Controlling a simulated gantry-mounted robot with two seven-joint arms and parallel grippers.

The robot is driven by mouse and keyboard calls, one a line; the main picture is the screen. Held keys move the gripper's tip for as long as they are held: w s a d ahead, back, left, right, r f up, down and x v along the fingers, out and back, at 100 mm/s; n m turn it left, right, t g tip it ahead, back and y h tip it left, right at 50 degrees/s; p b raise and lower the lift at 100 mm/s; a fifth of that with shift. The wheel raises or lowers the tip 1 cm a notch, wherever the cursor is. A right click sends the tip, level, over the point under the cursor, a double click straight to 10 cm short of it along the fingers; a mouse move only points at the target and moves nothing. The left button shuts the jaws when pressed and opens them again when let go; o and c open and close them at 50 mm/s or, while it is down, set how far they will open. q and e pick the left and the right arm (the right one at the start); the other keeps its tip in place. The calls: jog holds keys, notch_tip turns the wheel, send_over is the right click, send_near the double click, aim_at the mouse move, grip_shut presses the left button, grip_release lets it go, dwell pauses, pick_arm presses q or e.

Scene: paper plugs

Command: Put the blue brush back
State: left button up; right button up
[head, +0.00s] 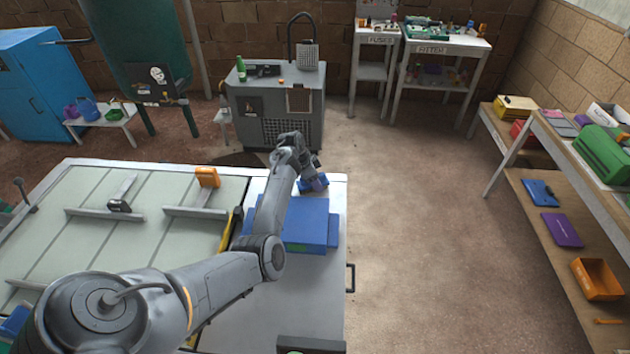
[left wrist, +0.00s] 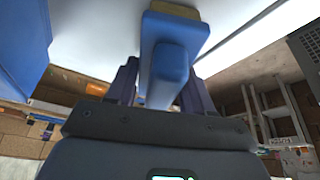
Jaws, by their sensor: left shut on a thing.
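My left gripper (head: 312,182) is near the far right corner of the white table (head: 335,290), just beyond a blue box-like block (head: 306,218). The blue brush (left wrist: 172,72) is between its dark fingers (left wrist: 160,85) in the left wrist view, and the gripper is shut on its handle. The brush's wide head has a yellowish edge and is close to a pale surface. In the head view the brush is small and partly covered by the gripper, so I cannot tell whether it touches the table. My right gripper is not in view.
A pale panel with ridges (head: 150,230) and an orange-topped part (head: 207,177) fill the table's left side. Shelves (head: 560,150) line the right side. The floor between (head: 430,220) is clear.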

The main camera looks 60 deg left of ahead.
pick_arm(q)
jog(key=shift+f, duration=0.1)
jog(key=o, duration=1.1)
jog(key=v, duration=1.2)
jog(key=shift+p, duration=0.4)
